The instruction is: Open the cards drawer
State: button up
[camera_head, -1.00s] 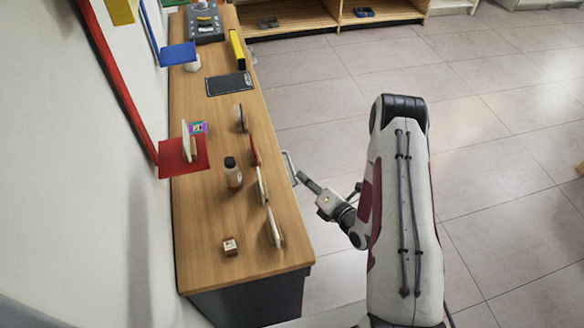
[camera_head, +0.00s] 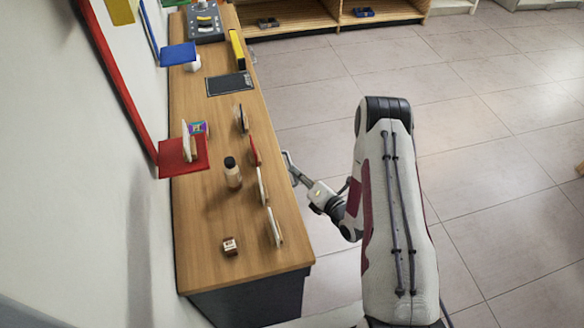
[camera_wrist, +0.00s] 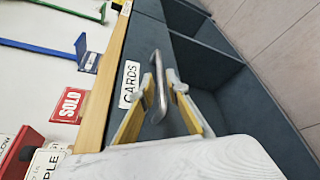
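The cards drawer has a dark blue-grey front (camera_wrist: 195,65) with a white label reading CARDS (camera_wrist: 130,84), seen in the wrist view. Its metal bar handle (camera_wrist: 158,80) stands out beside the label. My gripper (camera_wrist: 160,84) has its two fingers on either side of the handle. They look apart, with a gap showing on the right side, so the handle is between them and not clearly pinched. In the head view, my gripper (camera_head: 290,165) is at the right side of the wooden counter, covering most of the handle. The drawer front is hidden there.
The wooden counter (camera_head: 195,235) carries a bottle (camera_head: 232,176), several thin upright items along its right edge, a small box (camera_head: 230,246) and a black tablet-like panel (camera_head: 229,84). A SOLD sign (camera_wrist: 70,104) shows in the wrist view.

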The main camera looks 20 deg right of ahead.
jog(key=shift+x, duration=2)
grip_shut()
